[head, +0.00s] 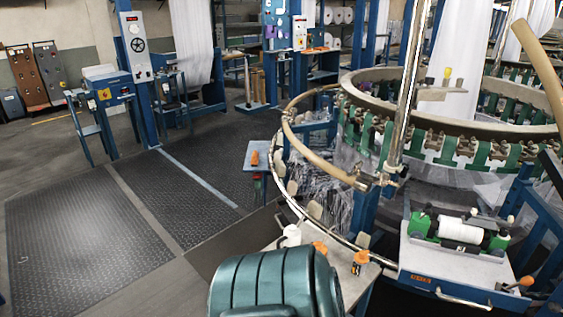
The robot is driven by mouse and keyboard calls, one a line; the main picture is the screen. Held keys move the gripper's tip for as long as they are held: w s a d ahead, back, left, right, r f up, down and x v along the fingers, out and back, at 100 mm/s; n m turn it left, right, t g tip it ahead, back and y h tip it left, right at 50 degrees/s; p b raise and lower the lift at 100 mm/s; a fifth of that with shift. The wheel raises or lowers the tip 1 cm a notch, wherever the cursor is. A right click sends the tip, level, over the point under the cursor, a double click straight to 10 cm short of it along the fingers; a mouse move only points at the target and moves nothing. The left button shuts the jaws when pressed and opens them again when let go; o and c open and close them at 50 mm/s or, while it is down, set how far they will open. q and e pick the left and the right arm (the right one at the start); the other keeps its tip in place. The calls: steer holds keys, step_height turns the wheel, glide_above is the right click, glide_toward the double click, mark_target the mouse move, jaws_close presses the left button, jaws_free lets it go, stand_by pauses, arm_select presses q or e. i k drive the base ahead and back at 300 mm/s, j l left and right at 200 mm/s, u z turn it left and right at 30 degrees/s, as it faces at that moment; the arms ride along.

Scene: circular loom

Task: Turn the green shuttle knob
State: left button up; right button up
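A shuttle unit with green end blocks and a white roll (460,230) sits on a pale tray (450,262) at the right, in front of the circular loom. One green end block (420,224) is at its left end, with a small green piece on top. Another green end block (497,243) is at its right end. I cannot tell at this size which green part is the knob. Neither of my grippers shows in the head view.
The circular loom's ring (460,125) and a pale curved rail (325,160) fill the right side. Dark floor mats (85,240) at left are clear.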

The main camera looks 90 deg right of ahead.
mark_target(503, 231)
steer(key=z, duration=1.95)
steer(key=i+l+z, duration=0.1)
steer(key=l+z, duration=0.35)
steer(key=i+l+z, duration=0.15)
steer(key=l+z, duration=0.15)
steer(key=z, duration=0.15)
steer(key=i+l+z, duration=0.25)
steer(key=z, duration=0.2)
